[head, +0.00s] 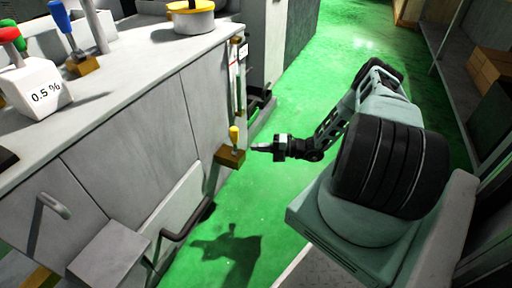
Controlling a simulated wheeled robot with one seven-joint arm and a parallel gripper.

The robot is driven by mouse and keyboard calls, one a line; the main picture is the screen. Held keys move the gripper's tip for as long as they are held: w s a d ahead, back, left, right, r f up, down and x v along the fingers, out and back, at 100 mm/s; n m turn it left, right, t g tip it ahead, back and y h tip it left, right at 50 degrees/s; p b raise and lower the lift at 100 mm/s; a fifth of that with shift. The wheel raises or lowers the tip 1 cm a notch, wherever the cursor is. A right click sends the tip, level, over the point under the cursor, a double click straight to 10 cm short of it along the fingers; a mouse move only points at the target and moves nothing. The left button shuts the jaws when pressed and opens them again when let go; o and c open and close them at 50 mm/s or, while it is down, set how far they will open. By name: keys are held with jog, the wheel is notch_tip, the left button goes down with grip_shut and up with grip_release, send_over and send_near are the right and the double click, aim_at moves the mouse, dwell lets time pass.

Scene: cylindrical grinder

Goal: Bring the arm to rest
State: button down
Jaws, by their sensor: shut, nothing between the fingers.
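My arm stretches from the right of the head view toward the left, over the green floor. My gripper (261,147) is at its end, dark and small, with its fingers together and nothing seen between them. The gripper points at the side of the grey machine cabinet (150,120). Just left of the fingertips is a yellow-handled lever (234,136) on a brass-coloured block (230,158) at the cabinet's edge. A small gap seems to show between fingertips and block, but I cannot tell the depth.
A dark rail (185,222) juts out low on the cabinet. The green floor (310,85) is clear toward the back; shelving with boxes (490,68) stands right.

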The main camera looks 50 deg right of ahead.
dwell(0.3)
jog(key=w+a+r+n+g+y, duration=0.1)
jog(key=a+r+n+g, duration=0.6)
jog(key=a+n, duration=0.3)
jog(key=a+r+n+g+y, duration=0.1)
jog(key=a+r+n+g, duration=0.55)
jog(key=a+n, duration=0.3)
jog(key=s+a+r+n+g+h, duration=0.2)
jog(key=s+a+r+n+h, duration=0.15)
jog(key=a+r+n, duration=0.2)
jog(key=s+a+r+n+g+h, duration=0.25)
jog(key=s+a+r+n, duration=0.2)
jog(key=a+n, duration=0.25)
jog(key=s+a+r+n+t+h, duration=0.1)
jog(key=s+a+r+n+h, duration=0.15)
jog(key=s+n, duration=0.4)
jog(key=s+a+r+n+t+h, duration=0.2)
jog(key=s+r+n, duration=0.1)
jog(key=s+n, duration=0.4)
jog(key=s+a+r+n+t+h, duration=0.1)
jog(key=s+a+r+n+h, duration=0.15)
jog(key=s+n, duration=0.4)
notch_tip(320, 180, up, 34)
jog(key=w+d+p, duration=0.1)
jog(key=w+p, duration=0.1)
jog(key=p, duration=3.1)
jog(key=shift+n+p, duration=0.3)
jog(key=shift+n, duration=0.1)
jog(key=shift+r, duration=0.1)
